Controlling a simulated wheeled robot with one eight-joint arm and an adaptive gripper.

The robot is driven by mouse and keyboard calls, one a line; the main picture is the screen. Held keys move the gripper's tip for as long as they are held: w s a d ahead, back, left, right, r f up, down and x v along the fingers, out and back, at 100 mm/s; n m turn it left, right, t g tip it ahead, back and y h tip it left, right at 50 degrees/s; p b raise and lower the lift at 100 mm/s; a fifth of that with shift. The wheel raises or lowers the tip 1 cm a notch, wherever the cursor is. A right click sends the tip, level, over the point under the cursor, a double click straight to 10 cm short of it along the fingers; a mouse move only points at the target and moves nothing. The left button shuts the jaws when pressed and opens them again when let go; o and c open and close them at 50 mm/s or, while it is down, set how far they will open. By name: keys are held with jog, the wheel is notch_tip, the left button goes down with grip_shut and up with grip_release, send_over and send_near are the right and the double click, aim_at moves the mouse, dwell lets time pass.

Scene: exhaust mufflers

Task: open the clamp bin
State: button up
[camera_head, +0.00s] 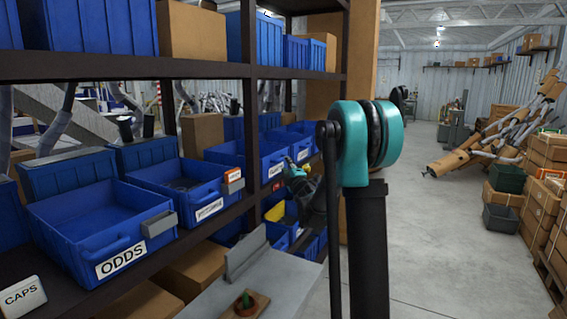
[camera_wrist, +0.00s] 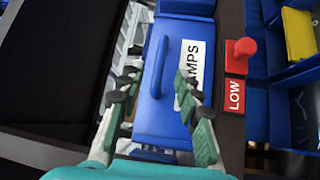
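The clamp bin (camera_wrist: 160,118) is a blue bin on the shelf. Its white label reads "AMPS" in the wrist view, the first letters hidden behind a finger. A blue handle (camera_wrist: 157,66) stands out from its front. In the head view the bin (camera_head: 268,157) is third along the middle shelf, with its front partly behind my gripper. My gripper (camera_wrist: 157,92) is open and empty, pointing at the bin's front. Its fingers are apart, one to each side of the handle in the wrist view; contact cannot be told. It also shows in the head view (camera_head: 294,166).
The ODDS bin (camera_head: 92,211) and another labelled bin (camera_head: 190,187) sit nearer on the same shelf. A red LOW tag (camera_wrist: 234,96) with a red knob (camera_wrist: 241,49) is beside the clamp bin. A grey surface (camera_head: 262,280) stands in front of the shelf.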

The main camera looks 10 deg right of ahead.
jog(key=shift+w+a+r, duration=0.1)
jog(key=shift+w+a, duration=0.05)
jog(key=shift+w, duration=0.7)
jog(key=shift+w+a+r, duration=0.1)
jog(key=shift+w+r, duration=0.05)
jog(key=shift+w, duration=0.75)
jog(key=shift+w+a+r, duration=0.1)
jog(key=shift+w+a, duration=0.05)
jog(key=shift+w, duration=0.7)
jog(key=shift+c, duration=0.4)
grip_shut()
